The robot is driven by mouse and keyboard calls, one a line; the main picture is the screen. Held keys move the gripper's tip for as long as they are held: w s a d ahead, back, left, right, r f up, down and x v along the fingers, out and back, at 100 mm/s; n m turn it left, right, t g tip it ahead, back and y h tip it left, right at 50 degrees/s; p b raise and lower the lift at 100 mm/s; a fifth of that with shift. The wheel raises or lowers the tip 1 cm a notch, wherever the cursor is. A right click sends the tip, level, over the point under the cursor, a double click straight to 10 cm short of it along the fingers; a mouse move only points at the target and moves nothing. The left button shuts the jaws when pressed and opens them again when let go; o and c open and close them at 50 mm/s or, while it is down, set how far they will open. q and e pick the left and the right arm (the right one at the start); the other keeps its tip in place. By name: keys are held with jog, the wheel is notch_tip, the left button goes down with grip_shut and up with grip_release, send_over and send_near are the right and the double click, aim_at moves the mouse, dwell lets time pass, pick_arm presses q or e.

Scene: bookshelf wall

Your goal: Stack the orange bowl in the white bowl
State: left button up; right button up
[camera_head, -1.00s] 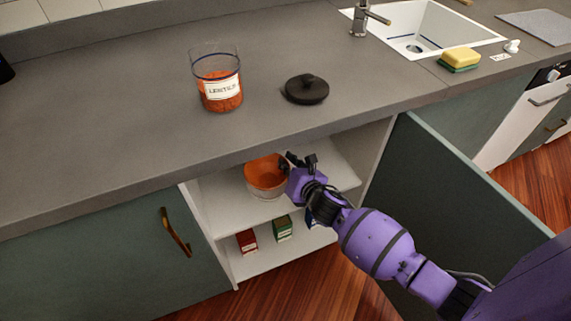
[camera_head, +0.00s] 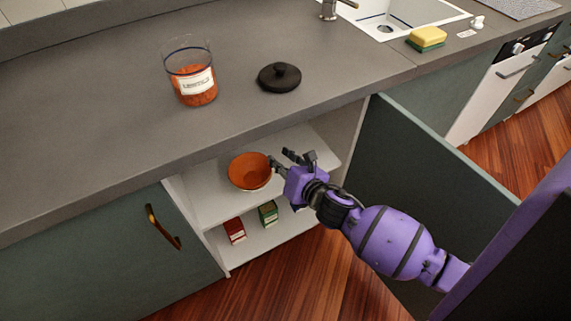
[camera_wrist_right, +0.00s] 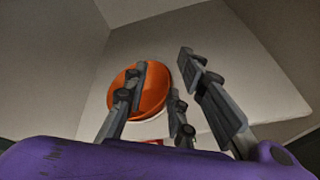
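The orange bowl (camera_head: 249,169) is on the upper shelf inside the open cabinet, with its opening facing up. In the wrist view the orange bowl (camera_wrist_right: 155,90) shows behind my finger. A pale rim, the white bowl (camera_wrist_right: 151,117), shows along its lower edge, so the orange bowl appears to sit inside it; most of the white bowl is hidden. My right gripper (camera_head: 292,160) is just right of the bowls, with its fingers spread and nothing between them. One finger overlaps the orange bowl in the wrist view; I cannot tell whether it touches. My left gripper is out of view.
The counter edge overhangs the shelf. The open cabinet door (camera_head: 425,165) stands to the right of my arm. A red box (camera_head: 234,231) and a green box (camera_head: 268,213) stand on the lower shelf. A lentil jar (camera_head: 192,78) and a black lid (camera_head: 279,78) are on the counter.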

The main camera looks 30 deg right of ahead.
jog(key=v, duration=0.3)
jog(key=s+a+f+m+g, duration=0.1)
jog(key=s+f+m, duration=0.3)
jog(key=s+m, duration=0.6)
jog(key=s+a+f+m+g, duration=0.1)
jog(key=s+f+m+g, duration=0.2)
jog(key=s+m, duration=0.7)
jog(key=s+a+f+m+g+h, duration=0.1)
jog(key=s+f+m, duration=0.5)
jog(key=s, duration=1.3)
jog(key=m+g, duration=0.1)
jog(key=m, duration=0.3)
jog(key=shift+s+m+g, duration=0.2)
jog(key=shift+m+g, duration=0.1)
jog(key=shift+g, duration=0.1)
